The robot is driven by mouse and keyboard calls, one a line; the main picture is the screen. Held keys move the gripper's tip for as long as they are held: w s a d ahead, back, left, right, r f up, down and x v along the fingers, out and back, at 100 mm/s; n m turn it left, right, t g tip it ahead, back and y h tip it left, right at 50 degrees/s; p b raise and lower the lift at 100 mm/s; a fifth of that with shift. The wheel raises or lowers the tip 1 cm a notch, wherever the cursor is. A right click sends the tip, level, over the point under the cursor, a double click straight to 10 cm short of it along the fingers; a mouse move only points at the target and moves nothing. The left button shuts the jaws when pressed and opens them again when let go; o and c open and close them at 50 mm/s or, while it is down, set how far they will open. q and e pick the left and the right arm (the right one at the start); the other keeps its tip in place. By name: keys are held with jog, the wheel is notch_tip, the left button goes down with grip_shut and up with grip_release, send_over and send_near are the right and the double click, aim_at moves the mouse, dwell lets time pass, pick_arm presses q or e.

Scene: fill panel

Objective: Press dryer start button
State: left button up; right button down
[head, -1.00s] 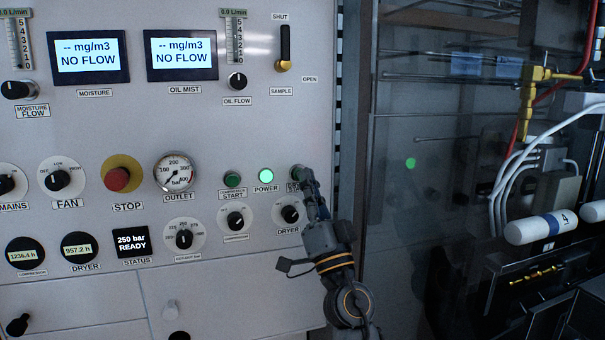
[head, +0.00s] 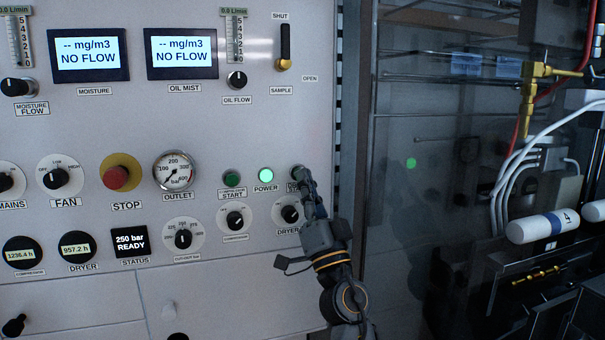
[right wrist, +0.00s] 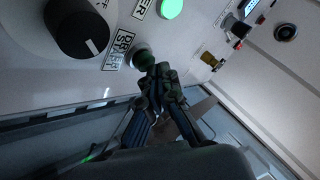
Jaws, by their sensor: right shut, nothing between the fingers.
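In the head view the dryer start button (head: 297,171) is mostly hidden behind my right gripper (head: 302,174). My right gripper is shut and empty, and its fingertips (right wrist: 160,72) are at the button's edge in the right wrist view. I cannot tell whether they touch it. My left gripper is not in view.
The lit green power light (head: 265,175) and the compressor start button (head: 232,179) sit left of my gripper. The dryer knob (head: 290,214) is just below. A red stop button (head: 116,178) is further left. Glass covers hoses and a white cylinder (head: 541,227) at right.

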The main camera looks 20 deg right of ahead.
jog(key=shift+w, duration=0.4)
dwell(0.5)
jog(key=shift+s+p, duration=0.55)
jog(key=shift+s, duration=0.35)
jog(key=s+p, duration=0.3)
jog(key=s, duration=0.1)
jog(key=shift+s+d+f, duration=0.1)
jog(key=shift+s+f, duration=0.05)
jog(key=shift+s, duration=0.25)
dwell(0.6)
